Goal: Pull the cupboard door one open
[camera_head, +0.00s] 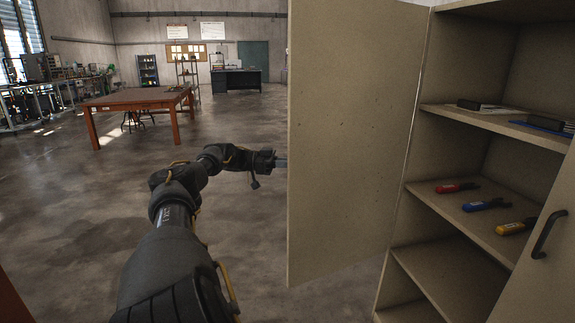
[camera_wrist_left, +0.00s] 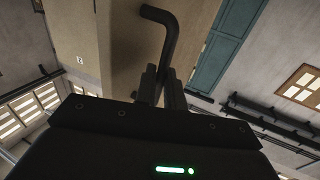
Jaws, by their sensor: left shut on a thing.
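The beige cupboard (camera_head: 425,205) stands at the right of the head view. Its left door (camera_head: 350,130) stands swung well out, with its inner face toward me. My left arm reaches out to the left of this door. My left gripper (camera_wrist_left: 162,85) is shut on the dark bent door handle (camera_wrist_left: 172,35) in the left wrist view. In the head view the fingers and the handle are hidden behind the door's free edge. The right door (camera_head: 540,270), with its own dark handle (camera_head: 546,234), shows at the lower right. My right gripper is not in view.
The shelves hold red (camera_head: 457,187), blue (camera_head: 486,204) and yellow (camera_head: 515,226) tools, with dark flat items (camera_head: 482,105) above. A brown table (camera_head: 135,98) stands farther back at left. The floor left of the door is clear.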

